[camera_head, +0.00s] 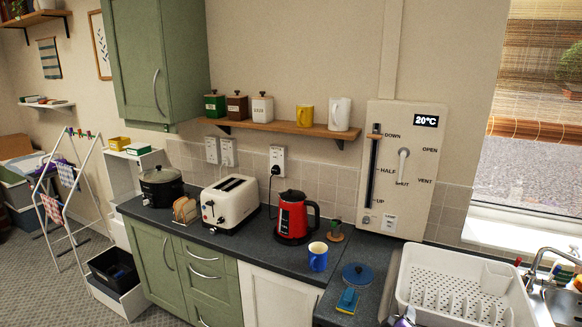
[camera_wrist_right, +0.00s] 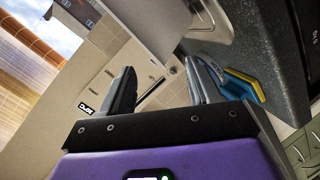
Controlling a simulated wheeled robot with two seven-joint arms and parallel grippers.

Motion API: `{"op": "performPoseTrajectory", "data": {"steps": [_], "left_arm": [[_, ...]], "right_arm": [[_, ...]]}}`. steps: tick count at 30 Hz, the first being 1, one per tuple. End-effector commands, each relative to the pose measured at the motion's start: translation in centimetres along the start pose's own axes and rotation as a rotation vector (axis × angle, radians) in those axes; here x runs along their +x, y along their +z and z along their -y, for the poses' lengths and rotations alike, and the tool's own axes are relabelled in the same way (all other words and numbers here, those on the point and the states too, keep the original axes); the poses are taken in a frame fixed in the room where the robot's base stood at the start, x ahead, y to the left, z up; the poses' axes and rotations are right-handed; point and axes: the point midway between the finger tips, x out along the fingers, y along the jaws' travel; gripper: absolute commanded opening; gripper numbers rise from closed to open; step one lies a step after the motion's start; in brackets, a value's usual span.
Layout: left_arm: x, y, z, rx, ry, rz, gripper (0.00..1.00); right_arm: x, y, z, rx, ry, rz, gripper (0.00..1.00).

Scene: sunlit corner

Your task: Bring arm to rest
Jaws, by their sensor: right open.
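My right gripper (camera_wrist_right: 162,82) shows in the right wrist view with its two dark fingers spread wide apart and nothing between them. The view is strongly tilted. The fingers point toward the wall panel (camera_wrist_right: 92,100) with the temperature display. In the head view only a small purple piece of my right gripper shows at the bottom edge, left of the dish rack. My left gripper is not in view.
On the dark counter (camera_head: 225,242) stand a red kettle (camera_head: 292,218), a white toaster (camera_head: 230,203), a blue mug (camera_head: 317,257) and a blue-yellow sponge (camera_head: 347,300). A white dish rack (camera_head: 420,262) is beside the sink. The wall panel (camera_head: 412,165) rises behind.

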Motion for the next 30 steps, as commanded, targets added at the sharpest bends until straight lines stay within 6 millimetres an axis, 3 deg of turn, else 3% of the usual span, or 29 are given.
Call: {"op": "performPoseTrajectory", "data": {"steps": [5, 10, 14, 18, 21, 24, 27, 30], "left_arm": [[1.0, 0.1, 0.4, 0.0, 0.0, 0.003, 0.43], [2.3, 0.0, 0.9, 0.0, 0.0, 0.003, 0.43], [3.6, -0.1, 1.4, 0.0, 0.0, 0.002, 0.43], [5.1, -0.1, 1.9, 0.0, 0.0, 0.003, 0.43], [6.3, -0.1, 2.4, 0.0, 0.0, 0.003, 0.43], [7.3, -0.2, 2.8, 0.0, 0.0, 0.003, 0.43], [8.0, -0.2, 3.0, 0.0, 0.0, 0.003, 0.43], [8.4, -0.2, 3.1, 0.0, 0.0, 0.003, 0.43]], "right_arm": [[0.0, 5.6, 5.7, 0.064, -0.121, 0.103, 0.62], [-1.8, 12.8, 14.0, 0.17, -0.298, 0.256, 0.62], [-5.5, 18.4, 21.5, 0.289, -0.469, 0.408, 0.62], [-11.6, 22.8, 29.3, 0.44, -0.667, 0.587, 0.62], [-17.1, 24.3, 34.2, 0.561, -0.817, 0.717, 0.62], [-22.2, 24.4, 37.5, 0.669, -0.951, 0.826, 0.62], [-26.0, 23.7, 39.1, 0.747, -1.051, 0.9, 0.62], [-28.3, 23.0, 39.8, 0.793, -1.113, 0.943, 0.62]]}}
